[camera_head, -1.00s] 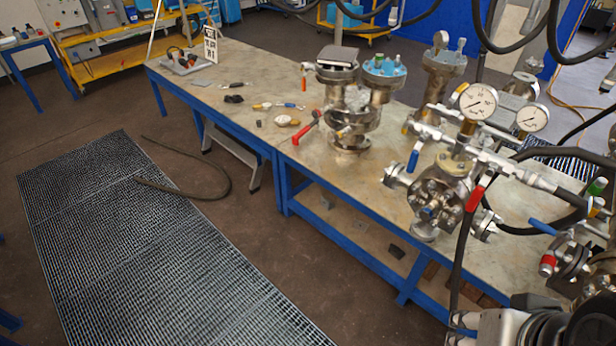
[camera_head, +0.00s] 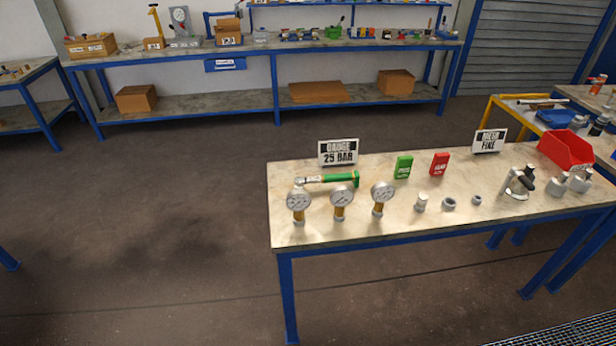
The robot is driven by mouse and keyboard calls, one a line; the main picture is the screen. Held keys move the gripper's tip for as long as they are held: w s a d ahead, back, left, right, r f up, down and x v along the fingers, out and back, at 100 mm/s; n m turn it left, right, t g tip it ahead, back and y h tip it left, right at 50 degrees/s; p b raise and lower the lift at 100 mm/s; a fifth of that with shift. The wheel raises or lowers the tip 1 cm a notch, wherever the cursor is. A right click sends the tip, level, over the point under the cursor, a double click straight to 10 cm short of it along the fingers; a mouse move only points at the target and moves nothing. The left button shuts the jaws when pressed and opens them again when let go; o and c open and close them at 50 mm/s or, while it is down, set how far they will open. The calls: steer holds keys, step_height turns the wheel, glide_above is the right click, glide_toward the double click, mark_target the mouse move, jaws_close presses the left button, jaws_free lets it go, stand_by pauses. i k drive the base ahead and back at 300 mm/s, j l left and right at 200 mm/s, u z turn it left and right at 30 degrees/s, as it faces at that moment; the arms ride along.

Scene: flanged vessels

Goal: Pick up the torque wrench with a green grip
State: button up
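A torque wrench with a green grip (camera_head: 335,178) lies on the near table (camera_head: 400,222), in the camera_head view. Its green grip points right and its silver head points left. It lies just behind several round pressure gauges and in front of a sign reading "GAUGE 25 BAR" (camera_head: 338,152). The gauges stand close to the wrench, and the left gauge (camera_head: 298,202) is nearest its head. My gripper is not in view.
Green (camera_head: 403,167) and red (camera_head: 440,163) boxes stand right of the wrench. Small metal fittings (camera_head: 449,204) and a red bin (camera_head: 566,150) lie farther right. Another bench (camera_head: 180,53) with cardboard boxes stands along the back wall. The floor left of the table is clear.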

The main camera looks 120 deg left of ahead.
mark_target(299, 182)
steer(key=u, duration=3.65)
steer(key=i+l+u, duration=0.35)
steer(key=i, duration=0.35)
steer(key=i+l+u, duration=0.35)
steer(key=i+l, duration=0.15)
steer(key=i, duration=0.15)
steer(key=i+l+u, duration=0.35)
steer(key=i+l, duration=0.2)
steer(key=l, duration=0.15)
